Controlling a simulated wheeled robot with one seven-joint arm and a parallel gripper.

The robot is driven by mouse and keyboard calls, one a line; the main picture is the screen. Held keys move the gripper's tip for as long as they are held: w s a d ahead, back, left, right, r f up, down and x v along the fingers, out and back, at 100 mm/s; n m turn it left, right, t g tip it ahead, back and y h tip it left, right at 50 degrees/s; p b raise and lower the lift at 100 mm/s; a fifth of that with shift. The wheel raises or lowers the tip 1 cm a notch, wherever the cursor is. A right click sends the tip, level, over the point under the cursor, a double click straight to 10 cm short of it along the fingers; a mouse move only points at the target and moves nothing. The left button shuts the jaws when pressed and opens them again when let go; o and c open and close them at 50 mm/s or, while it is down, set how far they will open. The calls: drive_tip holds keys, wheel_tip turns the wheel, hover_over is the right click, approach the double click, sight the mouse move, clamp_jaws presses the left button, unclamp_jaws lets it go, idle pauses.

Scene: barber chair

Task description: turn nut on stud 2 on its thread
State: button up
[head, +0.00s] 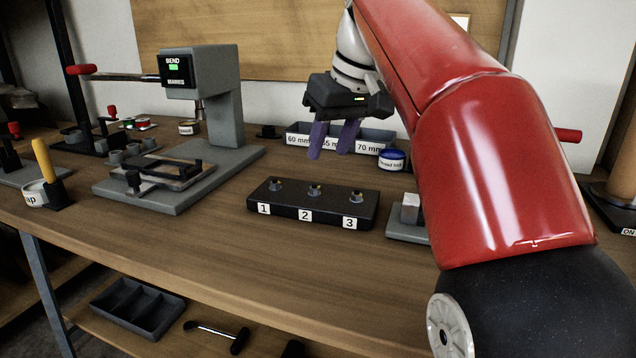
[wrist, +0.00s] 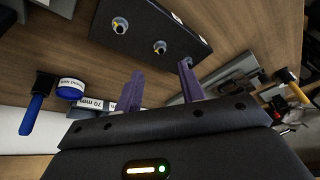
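A black block (head: 275,205) with white labels 1, 2 and 3 stands on the bench in the head view. Three short studs rise from its top. Stud 2 (head: 315,190), the middle one, has a grey collar-like nut low around it; its thread is too small to make out. The fingers (wrist: 160,70) touch nothing visible.
Labelled bins (head: 375,136) and a blue-lidded thread lock tub (head: 392,160) stand behind the block. A grey bending press (head: 225,110) stands at left. A grey fixture (head: 408,215) sits close to the block's right. The bench in front of the block is clear.

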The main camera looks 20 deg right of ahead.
sight(314, 187)
drive_tip(key=shift+a+f+n, duration=0.15)
drive_tip(key=shift+f+n, duration=0.25)
drive_tip(key=shift+n, duration=0.6)
drive_tip(key=b+x, duration=0.2)
drive_tip(key=x, duration=0.5)
drive_tip(key=shift+w, duration=0.1)
clamp_jaws()
